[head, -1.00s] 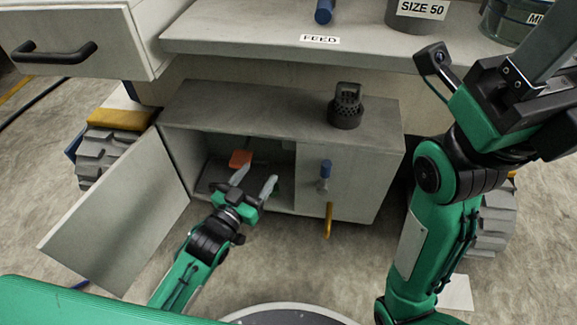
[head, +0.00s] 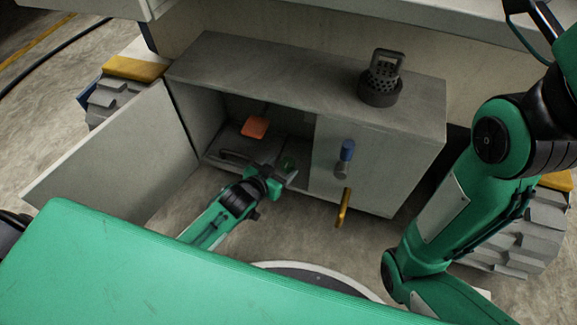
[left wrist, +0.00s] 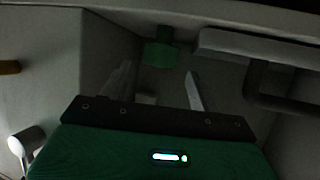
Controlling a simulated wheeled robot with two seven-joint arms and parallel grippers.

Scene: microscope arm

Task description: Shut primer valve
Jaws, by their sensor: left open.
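No label shows which part is the primer valve. A green handle (left wrist: 160,54) sits inside the open cabinet, just beyond and between my left fingertips in the left wrist view; a bit of green (head: 288,164) also shows by the gripper in the head view. My left gripper (head: 262,160) is open and empty at the cabinet opening, its fingers (left wrist: 159,72) spread. Whether it touches the green handle cannot be told. An orange-red handle (head: 255,127) is farther back inside the cabinet. My right gripper is out of view.
The cabinet door (head: 115,150) stands wide open on the left. A grey pipe (left wrist: 270,90) shows beside the green handle in the left wrist view. Grey treaded wheels (head: 110,97) flank the cabinet.

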